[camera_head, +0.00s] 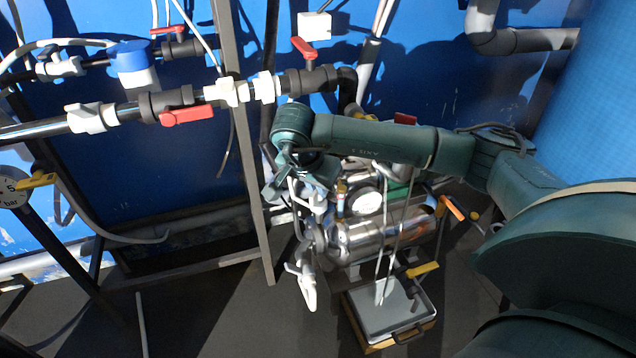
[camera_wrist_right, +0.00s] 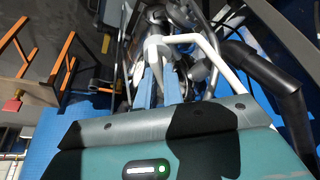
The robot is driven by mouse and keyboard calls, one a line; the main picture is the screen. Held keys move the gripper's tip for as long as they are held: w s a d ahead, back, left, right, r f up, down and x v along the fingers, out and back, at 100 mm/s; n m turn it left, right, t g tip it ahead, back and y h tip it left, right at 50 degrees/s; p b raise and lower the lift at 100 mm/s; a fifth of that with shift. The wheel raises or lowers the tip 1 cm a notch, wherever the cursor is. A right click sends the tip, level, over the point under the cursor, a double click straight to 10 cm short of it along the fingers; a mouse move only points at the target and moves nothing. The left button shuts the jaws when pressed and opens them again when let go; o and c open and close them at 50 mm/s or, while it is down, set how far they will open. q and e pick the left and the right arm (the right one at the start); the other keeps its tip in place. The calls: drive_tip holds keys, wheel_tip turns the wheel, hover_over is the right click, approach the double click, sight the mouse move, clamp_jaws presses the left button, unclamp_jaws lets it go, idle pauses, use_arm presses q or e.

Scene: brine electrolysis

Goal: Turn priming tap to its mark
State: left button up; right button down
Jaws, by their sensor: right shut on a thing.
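My right gripper (camera_head: 277,184) is at the end of the green arm that comes in from the right, in front of the pump. In the right wrist view its two blue fingers (camera_wrist_right: 160,68) are close together at a white fitting by white piping (camera_wrist_right: 203,44). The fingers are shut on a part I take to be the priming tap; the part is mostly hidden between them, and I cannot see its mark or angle. In the head view white fittings (camera_head: 308,285) hang beside the shiny metal pump body (camera_head: 360,240). My left gripper is not in view.
Red-handled valves (camera_head: 187,115) sit on the black pipe at upper left, with another red handle (camera_head: 304,48) to the right. A grey post (camera_head: 252,180) stands just left of my gripper. A grey tray (camera_head: 380,309) is below the pump. A gauge (camera_head: 12,188) is at far left.

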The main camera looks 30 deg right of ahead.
drive_tip(key=m+g+p, duration=0.1)
drive_tip(key=m, duration=0.1)
drive_tip(key=m+g, duration=0.1)
drive_tip(key=m, duration=0.2)
drive_tip(key=shift+w+r+h+p, duration=0.15)
drive_tip(key=shift+h+p, duration=0.15)
drive_tip(key=shift+p, duration=0.1)
drive_tip(key=shift+m+g+p, duration=0.4)
drive_tip(key=shift+m+g, duration=0.1)
drive_tip(key=shift+m, duration=0.9)
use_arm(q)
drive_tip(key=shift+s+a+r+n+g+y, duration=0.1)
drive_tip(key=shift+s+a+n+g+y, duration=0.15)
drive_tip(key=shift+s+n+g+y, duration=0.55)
use_arm(e)
drive_tip(key=shift+m, duration=0.3)
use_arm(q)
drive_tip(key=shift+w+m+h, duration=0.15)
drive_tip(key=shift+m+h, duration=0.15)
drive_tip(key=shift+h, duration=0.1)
use_arm(e)
drive_tip(key=shift+w, duration=0.1)
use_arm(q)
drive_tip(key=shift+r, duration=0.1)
use_arm(e)
drive_tip(key=c, duration=1.5)
unclamp_jaws()
drive_tip(key=shift+c, duration=0.2)
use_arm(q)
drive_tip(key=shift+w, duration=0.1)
